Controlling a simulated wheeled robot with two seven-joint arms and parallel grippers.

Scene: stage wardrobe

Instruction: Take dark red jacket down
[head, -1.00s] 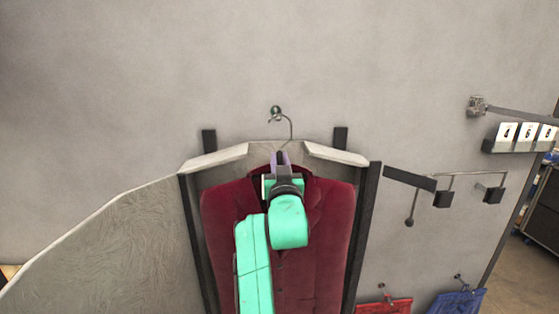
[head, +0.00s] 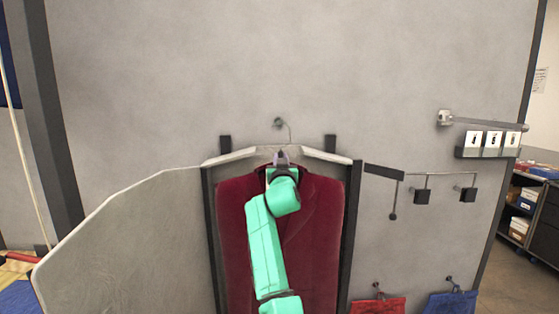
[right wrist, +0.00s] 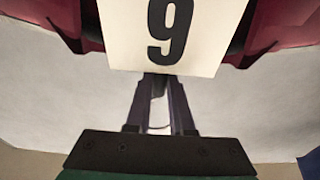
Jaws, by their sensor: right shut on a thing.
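The dark red jacket (head: 325,235) hangs upright between two dark posts. Its sides also show at the top of the right wrist view (right wrist: 285,28). A thin wire hanger hook (head: 290,133) rises above it beside a round wall knob (head: 279,122); I cannot tell whether they touch. My right gripper (head: 281,158) is at the jacket's collar, shut on the hanger just below the hook. In the right wrist view its fingers (right wrist: 159,84) close together under a white card marked 9 (right wrist: 172,35). My right arm covers part of the jacket's front. My left gripper is not in view.
A pale curved panel (head: 125,245) stands at the left. Pale sloping caps (head: 325,156) flank the collar. At the right are a rail with black blocks (head: 422,196), numbered cards (head: 492,139), and hanging red (head: 378,305) and blue (head: 452,303) items. The wall above is bare.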

